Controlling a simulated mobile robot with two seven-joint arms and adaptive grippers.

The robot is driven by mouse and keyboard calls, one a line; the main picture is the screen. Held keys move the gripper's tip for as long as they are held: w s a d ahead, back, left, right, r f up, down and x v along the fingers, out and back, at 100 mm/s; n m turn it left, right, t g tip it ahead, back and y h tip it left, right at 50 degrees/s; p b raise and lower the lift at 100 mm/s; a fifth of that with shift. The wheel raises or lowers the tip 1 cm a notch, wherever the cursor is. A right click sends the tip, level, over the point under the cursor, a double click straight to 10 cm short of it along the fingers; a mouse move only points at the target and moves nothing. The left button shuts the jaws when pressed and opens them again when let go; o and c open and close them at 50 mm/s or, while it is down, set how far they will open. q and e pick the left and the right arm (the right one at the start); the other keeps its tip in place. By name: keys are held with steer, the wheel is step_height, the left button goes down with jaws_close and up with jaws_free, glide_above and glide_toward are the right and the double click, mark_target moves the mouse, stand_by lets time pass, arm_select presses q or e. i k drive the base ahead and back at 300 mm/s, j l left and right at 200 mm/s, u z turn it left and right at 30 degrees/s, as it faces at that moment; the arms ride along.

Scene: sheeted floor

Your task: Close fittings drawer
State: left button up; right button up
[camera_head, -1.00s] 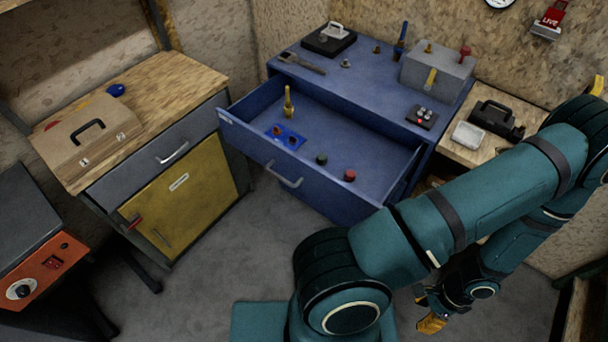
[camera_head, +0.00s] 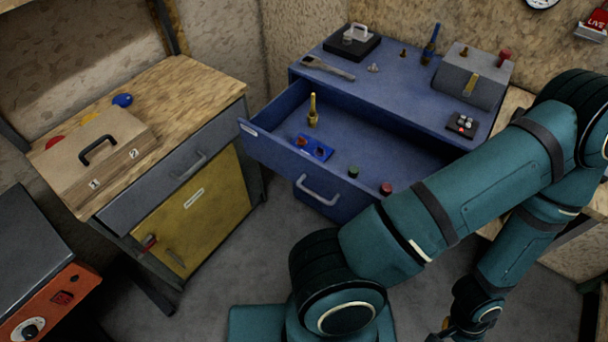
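The blue drawer (camera_head: 285,153) is pulled well out of the blue cabinet (camera_head: 400,90), under its top. Its front carries a grey bar handle (camera_head: 318,190). Inside lie a brass fitting (camera_head: 312,113), a blue plate with small parts (camera_head: 312,148), a dark green cap (camera_head: 353,172) and a red cap (camera_head: 386,188). My arm hides the drawer's right front corner. My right gripper (camera_head: 449,327) is low at the bottom edge, right of the drawer and apart from it. It is partly cut off, so its opening is unclear. My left gripper is not in view.
An orange-fronted machine (camera_head: 50,305) is at the lower left. Grey floor (camera_head: 240,255) is clear before the drawer.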

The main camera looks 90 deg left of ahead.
mark_target(385, 148)
steer(key=k+j+u, duration=0.1)
steer(key=k+j, duration=0.55)
steer(key=j+u, duration=0.15)
steer(key=u, duration=1.45)
steer(key=k+j, duration=0.05)
